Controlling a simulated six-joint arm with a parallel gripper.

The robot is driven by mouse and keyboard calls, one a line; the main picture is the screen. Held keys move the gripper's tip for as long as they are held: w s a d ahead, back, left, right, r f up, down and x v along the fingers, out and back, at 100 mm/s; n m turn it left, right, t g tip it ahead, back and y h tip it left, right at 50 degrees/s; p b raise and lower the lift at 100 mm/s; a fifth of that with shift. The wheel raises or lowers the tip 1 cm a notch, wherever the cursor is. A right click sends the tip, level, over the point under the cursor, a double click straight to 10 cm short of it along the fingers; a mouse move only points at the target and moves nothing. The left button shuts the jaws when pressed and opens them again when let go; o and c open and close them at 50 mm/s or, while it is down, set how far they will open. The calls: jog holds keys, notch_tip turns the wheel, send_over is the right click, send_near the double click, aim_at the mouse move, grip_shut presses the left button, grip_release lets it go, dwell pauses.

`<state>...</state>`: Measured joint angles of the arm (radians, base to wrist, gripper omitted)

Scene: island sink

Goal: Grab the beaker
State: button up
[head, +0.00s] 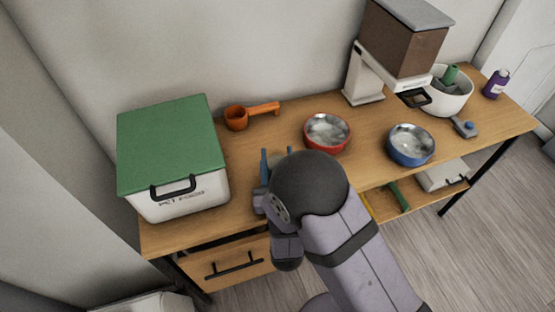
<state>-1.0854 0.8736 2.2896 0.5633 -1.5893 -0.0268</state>
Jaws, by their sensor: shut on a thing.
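No beaker can be clearly made out. My gripper (277,157) is low over the front left part of the wooden table, between the green-lidded box and the red-rimmed bowl. Two blue finger parts show beyond my dark round arm joint. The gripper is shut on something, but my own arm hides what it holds. An orange scoop-like cup with a long handle (237,117) lies on the table behind the gripper, apart from it.
The green-lidded white box (172,147) stands at left. A red-rimmed bowl (327,132) and a blue-rimmed bowl (411,145) sit to the right. A brown-and-white dispenser (403,45), a white pot (449,96) and a purple bottle (496,84) stand behind.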

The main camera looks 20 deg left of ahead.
jog(key=shift+r, duration=0.25)
notch_tip(320, 180, up, 9)
jog(key=p, duration=0.1)
dwell(1.0)
jog(key=shift+r, duration=0.2)
dwell(0.4)
